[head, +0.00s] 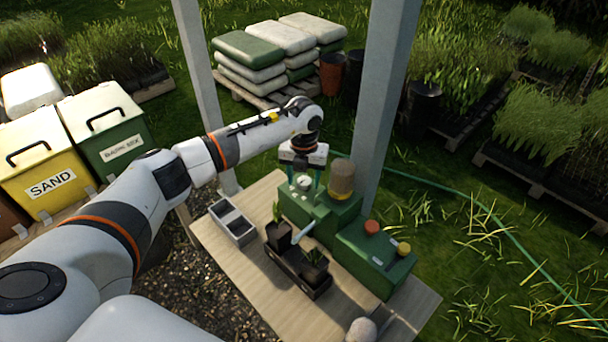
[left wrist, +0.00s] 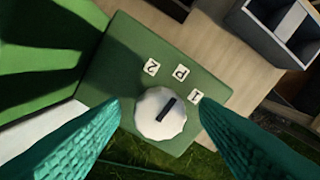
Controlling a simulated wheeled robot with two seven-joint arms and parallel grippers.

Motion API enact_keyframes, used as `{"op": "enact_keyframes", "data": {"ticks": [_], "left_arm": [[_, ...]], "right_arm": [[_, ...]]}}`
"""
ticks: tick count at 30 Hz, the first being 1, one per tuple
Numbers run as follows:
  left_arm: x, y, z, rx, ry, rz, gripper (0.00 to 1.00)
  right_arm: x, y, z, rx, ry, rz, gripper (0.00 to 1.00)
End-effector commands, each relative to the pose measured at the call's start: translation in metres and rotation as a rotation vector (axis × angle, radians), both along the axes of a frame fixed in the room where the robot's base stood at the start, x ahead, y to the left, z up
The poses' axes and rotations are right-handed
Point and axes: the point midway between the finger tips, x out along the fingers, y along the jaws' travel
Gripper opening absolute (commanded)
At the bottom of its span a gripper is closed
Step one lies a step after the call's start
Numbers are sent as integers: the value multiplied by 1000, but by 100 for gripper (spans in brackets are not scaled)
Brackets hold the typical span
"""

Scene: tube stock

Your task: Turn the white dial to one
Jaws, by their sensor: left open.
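The white dial (left wrist: 163,112) is a round knob with a black pointer mark, on a green machine (head: 322,212). In the left wrist view its pointer aims roughly at the P label (left wrist: 181,74); the 2 label (left wrist: 151,67) and the 1 label (left wrist: 196,97) sit to either side of P. The dial also shows small in the head view (head: 304,182). My left gripper (left wrist: 160,107) is open, its teal fingers on either side of the dial with gaps visible. Whether the fingertips are down at dial height is unclear.
On the wooden table (head: 235,270) are a grey two-part tray (head: 232,222) and potted plants in a dark tray (head: 290,272). A post (head: 385,90) rises behind.

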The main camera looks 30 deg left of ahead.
Motion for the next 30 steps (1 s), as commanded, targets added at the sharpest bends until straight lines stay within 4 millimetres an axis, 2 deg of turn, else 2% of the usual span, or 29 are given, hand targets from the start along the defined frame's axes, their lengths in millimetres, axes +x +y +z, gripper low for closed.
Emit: {"op": "enact_keyframes", "data": {"ticks": [8, 15, 17, 25, 30], "left_arm": [[0, 0, -2, 0, 0, -1, 56], [0, 0, -2, 0, 0, -1, 18], [0, 0, -2, 0, 0, -1, 11], [0, 1, -3, 1, -1, -35, 11], [0, 1, -4, 1, -2, -119, 11]], "right_arm": [[-3, 0, 0, 0, 4, 1, 36], [-8, 1, 0, 0, 11, 1, 36], [-8, 1, 0, 0, 11, 1, 36], [-8, 2, -5, 3, 12, 0, 36], [-8, 2, -15, 3, 12, 0, 36]]}}
